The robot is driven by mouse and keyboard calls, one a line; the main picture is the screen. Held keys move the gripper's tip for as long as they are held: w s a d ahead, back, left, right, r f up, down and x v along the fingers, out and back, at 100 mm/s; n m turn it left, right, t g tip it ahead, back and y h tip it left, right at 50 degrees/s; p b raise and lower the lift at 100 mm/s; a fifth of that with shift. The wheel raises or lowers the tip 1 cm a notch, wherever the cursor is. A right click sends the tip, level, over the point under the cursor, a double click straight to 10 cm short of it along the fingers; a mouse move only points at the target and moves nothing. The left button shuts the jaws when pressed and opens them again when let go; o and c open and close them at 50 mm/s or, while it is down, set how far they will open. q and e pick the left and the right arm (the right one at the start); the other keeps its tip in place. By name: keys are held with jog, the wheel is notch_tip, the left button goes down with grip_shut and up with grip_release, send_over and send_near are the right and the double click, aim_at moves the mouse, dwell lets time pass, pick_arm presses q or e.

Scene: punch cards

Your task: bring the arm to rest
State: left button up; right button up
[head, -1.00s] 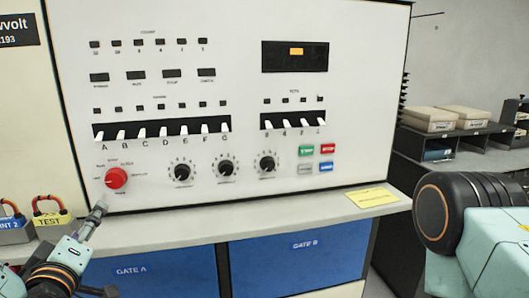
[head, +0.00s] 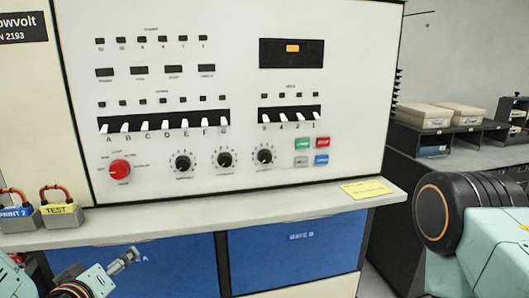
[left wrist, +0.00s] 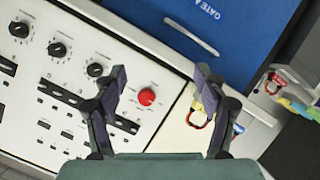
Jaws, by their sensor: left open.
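My left gripper (head: 124,262) is at the lower left in the head view, in front of the blue Gate A panel (head: 190,270) and below the ledge. In the left wrist view my left gripper (left wrist: 165,85) has its two fingers spread apart with nothing between them. The red knob (left wrist: 147,96) shows beyond the gap between the fingers. The right arm (head: 470,225) shows as a dark round joint and pale green link at the right edge. My right gripper is out of the picture.
The white control panel (head: 240,70) has several switches, dials and buttons above a narrow ledge (head: 250,207). A yellow note (head: 367,189) lies on the ledge. A TEST padlock (head: 61,210) stands at its left. Card boxes (head: 425,115) sit on the right shelf. Space before the blue Gate B panel (head: 300,257) is clear.

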pick_arm(q)
jog(key=s+d+f+m+g+b, duration=0.2)
jog(key=s+f+g, duration=0.2)
jog(key=s+f, duration=0.6)
jog(key=s+d+f+m+g+h+b, duration=0.1)
jog(key=s+d+f+m+g+b, duration=0.2)
jog(key=s+f, duration=0.8)
jog(key=s+d+f+m+g+b, duration=0.2)
jog(key=s+f+g, duration=0.4)
jog(key=s+f, duration=0.4)
notch_tip(320, 180, down, 2)
jog(key=shift+s+d+f+b, duration=0.15)
jog(key=shift+s+f+b, duration=0.1)
jog(key=shift+s+b, duration=0.15)
